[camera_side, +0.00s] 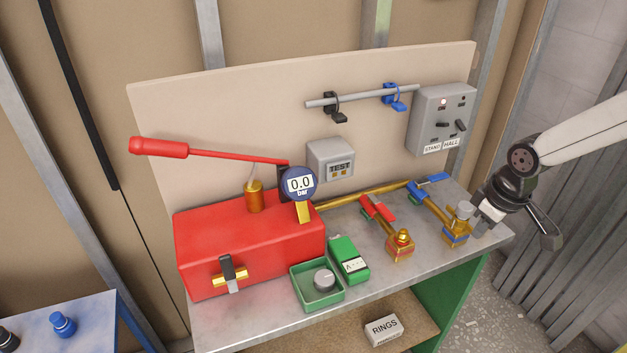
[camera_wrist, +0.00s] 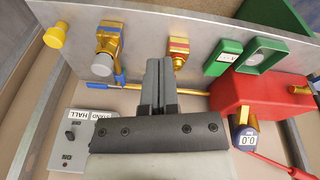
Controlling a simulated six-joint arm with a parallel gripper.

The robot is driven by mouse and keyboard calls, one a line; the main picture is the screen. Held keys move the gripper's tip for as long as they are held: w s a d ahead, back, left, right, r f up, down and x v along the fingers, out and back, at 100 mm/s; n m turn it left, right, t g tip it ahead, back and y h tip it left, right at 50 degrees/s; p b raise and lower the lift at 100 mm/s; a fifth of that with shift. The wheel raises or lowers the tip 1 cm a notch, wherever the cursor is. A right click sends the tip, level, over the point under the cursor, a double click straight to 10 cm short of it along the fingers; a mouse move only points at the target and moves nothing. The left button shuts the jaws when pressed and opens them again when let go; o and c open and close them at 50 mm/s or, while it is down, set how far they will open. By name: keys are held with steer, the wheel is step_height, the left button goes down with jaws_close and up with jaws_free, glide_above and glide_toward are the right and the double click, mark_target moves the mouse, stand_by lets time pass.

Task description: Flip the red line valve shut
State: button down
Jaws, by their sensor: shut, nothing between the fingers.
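The red line valve has a red lever (camera_side: 385,213) on a brass branch pipe that ends in a brass fitting with a red band (camera_side: 400,246). I cannot tell clearly how the lever is set. The red-banded fitting also shows in the wrist view (camera_wrist: 178,50), right of my fingers; the red lever is not visible there, perhaps hidden behind the fingers. My gripper (camera_side: 480,226) is shut and empty at the bench's right end, beside the blue line's fitting and apart from the red lever. Its fingers are together in the wrist view (camera_wrist: 160,62).
The blue line's brass fitting (camera_side: 456,232) and blue lever (camera_side: 430,186) stand between my gripper and the red valve. A red pump box (camera_side: 240,250) with gauge (camera_side: 299,184), green tray (camera_side: 330,300) and green device (camera_side: 347,258) are further left. A grey switch box (camera_side: 440,118) hangs behind.

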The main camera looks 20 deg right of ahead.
mark_target(381, 207)
steer(key=w+a+n+g+h, duration=0.1)
steer(key=w+a+n, duration=0.6)
steer(key=w, duration=0.3)
steer(key=w+a+f+n+g+h, duration=0.1)
steer(key=w+a+n, duration=0.6)
steer(key=w, duration=0.3)
steer(key=shift+w+a+n+h, duration=0.3)
steer(key=shift+w+a+n, duration=0.1)
steer(key=shift+n, duration=0.2)
steer(key=shift+f, duration=0.1)
steer(key=shift+f, duration=0.1)
steer(key=x, duration=1)
steer(key=shift+d, duration=2.05)
